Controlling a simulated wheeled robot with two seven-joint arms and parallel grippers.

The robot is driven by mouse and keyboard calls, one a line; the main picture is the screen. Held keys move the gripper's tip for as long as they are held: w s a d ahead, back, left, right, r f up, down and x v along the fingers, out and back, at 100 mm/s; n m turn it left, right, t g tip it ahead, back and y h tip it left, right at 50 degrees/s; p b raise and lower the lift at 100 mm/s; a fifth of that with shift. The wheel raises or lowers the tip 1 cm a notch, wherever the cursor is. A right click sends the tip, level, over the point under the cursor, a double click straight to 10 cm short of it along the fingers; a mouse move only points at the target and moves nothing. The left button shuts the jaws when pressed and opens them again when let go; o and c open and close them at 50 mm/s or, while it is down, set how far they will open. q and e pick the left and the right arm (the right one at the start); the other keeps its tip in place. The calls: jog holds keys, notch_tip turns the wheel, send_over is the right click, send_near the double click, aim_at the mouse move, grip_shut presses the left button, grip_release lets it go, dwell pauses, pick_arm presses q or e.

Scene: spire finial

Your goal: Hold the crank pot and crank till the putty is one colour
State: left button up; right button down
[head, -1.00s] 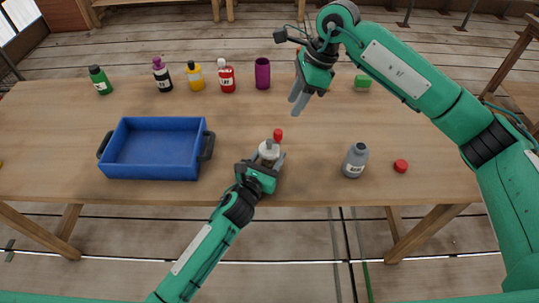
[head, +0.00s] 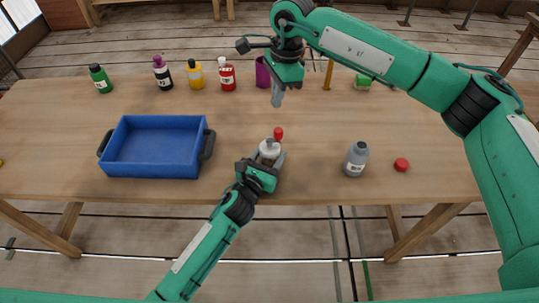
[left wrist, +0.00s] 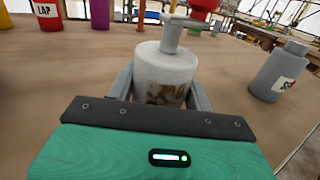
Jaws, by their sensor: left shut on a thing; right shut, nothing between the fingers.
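The crank pot (head: 269,148) stands on the table near its front edge, a pale cylinder with a crank on top ending in a red knob (head: 278,133). My left gripper (head: 266,163) is shut around the pot from the front. In the left wrist view the pot (left wrist: 172,70) stands upright between the fingers. Its wall shows a patch of mottled brown and white putty (left wrist: 165,93), two colours in streaks. My right gripper (head: 277,97) is shut and empty, above the table behind the pot and apart from the red knob.
A blue tray (head: 155,174) lies left of the pot.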

aim_at(280, 130)
notch_tip(280, 130, down, 7)
jog(key=w+a+n+h, duration=0.1)
jog(key=shift+w+r+n+h, duration=0.15)
jog(key=shift+n+h, duration=0.15)
dwell(0.4)
jog(key=shift+a+f, duration=0.1)
jog(key=shift+f, duration=0.1)
dwell(1.8)
jog(key=shift+f, duration=1.3)
jog(key=shift+s+d, duration=0.3)
jog(key=shift+s, duration=0.25)
jog(key=shift+s+d, duration=0.45)
jog(key=shift+d, duration=0.15)
dwell(0.4)
jog(key=shift+s+d, duration=0.15)
jog(key=shift+s, duration=0.6)
dwell(0.9)
